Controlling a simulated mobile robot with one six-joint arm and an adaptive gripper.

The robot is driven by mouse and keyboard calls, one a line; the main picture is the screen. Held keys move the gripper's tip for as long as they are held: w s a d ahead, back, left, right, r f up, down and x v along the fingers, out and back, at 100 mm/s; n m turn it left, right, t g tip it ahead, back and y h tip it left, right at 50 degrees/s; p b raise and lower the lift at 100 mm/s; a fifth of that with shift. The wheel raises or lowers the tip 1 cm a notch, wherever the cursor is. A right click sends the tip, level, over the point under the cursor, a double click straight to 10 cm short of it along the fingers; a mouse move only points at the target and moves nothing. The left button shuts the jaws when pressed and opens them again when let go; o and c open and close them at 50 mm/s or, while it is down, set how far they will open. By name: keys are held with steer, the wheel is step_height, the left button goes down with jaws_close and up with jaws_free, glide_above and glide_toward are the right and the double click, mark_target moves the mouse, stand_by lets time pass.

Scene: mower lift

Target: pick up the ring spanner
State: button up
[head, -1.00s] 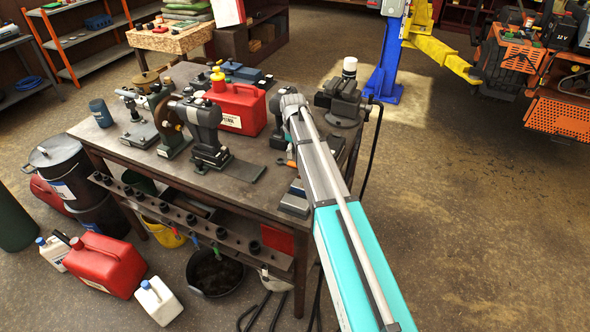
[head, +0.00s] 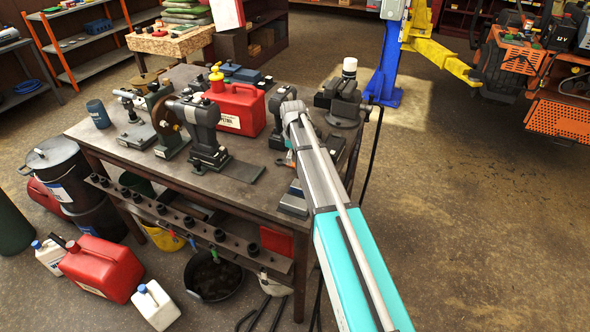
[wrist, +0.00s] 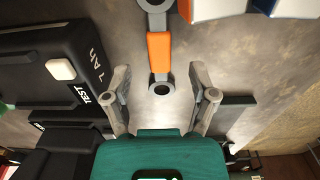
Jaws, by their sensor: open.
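The ring spanner (wrist: 159,52) lies on the bench top (wrist: 229,68) in the wrist view. It has an orange middle and grey ring ends, and its far end runs up to the top edge of the picture. My gripper (wrist: 161,92) is open and empty. Its two grey fingers stand apart to the left and right of the spanner's near ring, with clear gaps on both sides. I cannot tell how high the fingertips are above the bench. In the head view my arm hides most of the gripper area.
A black case labelled TEST (wrist: 60,65) lies left of the fingers. Blue and white items (wrist: 290,8) sit at upper right.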

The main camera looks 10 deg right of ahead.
mark_target(293, 165)
steer(key=shift+f+b, duration=1.15)
steer(key=shift+f, duration=0.25)
jaws_close()
